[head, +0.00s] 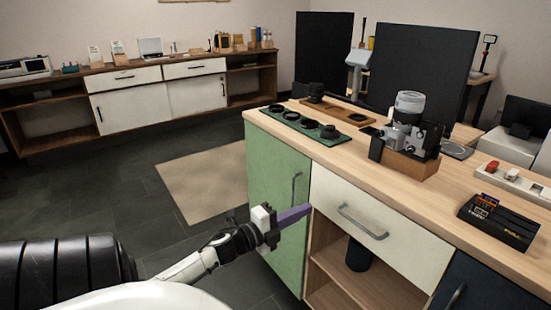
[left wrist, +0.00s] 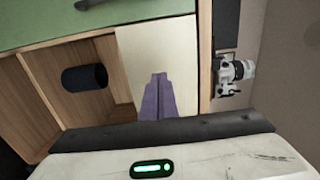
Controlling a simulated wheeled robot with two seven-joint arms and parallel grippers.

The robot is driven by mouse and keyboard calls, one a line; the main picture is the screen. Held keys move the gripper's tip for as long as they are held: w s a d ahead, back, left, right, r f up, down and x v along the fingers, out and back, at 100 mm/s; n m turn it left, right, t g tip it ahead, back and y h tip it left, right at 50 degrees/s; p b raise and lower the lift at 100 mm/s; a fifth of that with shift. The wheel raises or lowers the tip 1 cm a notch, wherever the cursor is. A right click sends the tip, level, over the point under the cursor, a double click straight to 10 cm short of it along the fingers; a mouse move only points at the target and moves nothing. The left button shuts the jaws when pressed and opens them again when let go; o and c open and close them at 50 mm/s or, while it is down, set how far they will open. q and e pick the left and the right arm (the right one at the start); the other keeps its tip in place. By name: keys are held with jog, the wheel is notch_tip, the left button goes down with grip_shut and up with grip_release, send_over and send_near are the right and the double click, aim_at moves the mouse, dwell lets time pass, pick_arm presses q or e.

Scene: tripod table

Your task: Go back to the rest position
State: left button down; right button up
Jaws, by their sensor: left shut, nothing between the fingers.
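My left gripper (head: 294,216) is in front of the cabinet, near the green door (head: 277,185) and the left end of the cream drawer (head: 350,216). Its purple fingers are shut with nothing between them. In the left wrist view the shut fingers (left wrist: 158,96) show against the cream drawer front (left wrist: 150,55). I cannot tell whether the fingertips touch the cabinet. The drawer looks shut. My right gripper is not in view.
The wooden countertop (head: 340,147) holds a camera (head: 410,125), a green tray (head: 290,122) with lenses and a black box (head: 498,220). A dark cylinder (head: 358,257) stands in the open shelf below the drawer. Floor (head: 140,190) is clear on the left.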

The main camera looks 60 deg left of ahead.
pick_arm(q)
jog(key=s, duration=0.6)
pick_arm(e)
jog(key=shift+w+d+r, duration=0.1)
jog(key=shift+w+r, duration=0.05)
pick_arm(q)
jog(key=shift+s+d, duration=0.1)
jog(key=shift+d, duration=0.05)
jog(key=s+d+f+n+g+h+p, duration=0.1)
jog(key=s+d+f+n+g+p, duration=0.1)
jog(key=d, duration=1)
jog(key=s+d+f+n+g+h+p, duration=0.1)
jog(key=s+d+f+n+g+p, duration=0.2)
jog(key=s+d+f+n, duration=0.3)
jog(key=s+d+f+n+g+h+p, duration=0.1)
jog(key=s+d+f+n+g+p, duration=0.2)
jog(key=d, duration=1.4)
jog(key=s+f+n+g, duration=0.1)
jog(key=s+n, duration=0.1)
jog(key=n, duration=0.2)
jog(key=shift+d+f+n, duration=0.15)
jog(key=shift+d+n, duration=0.15)
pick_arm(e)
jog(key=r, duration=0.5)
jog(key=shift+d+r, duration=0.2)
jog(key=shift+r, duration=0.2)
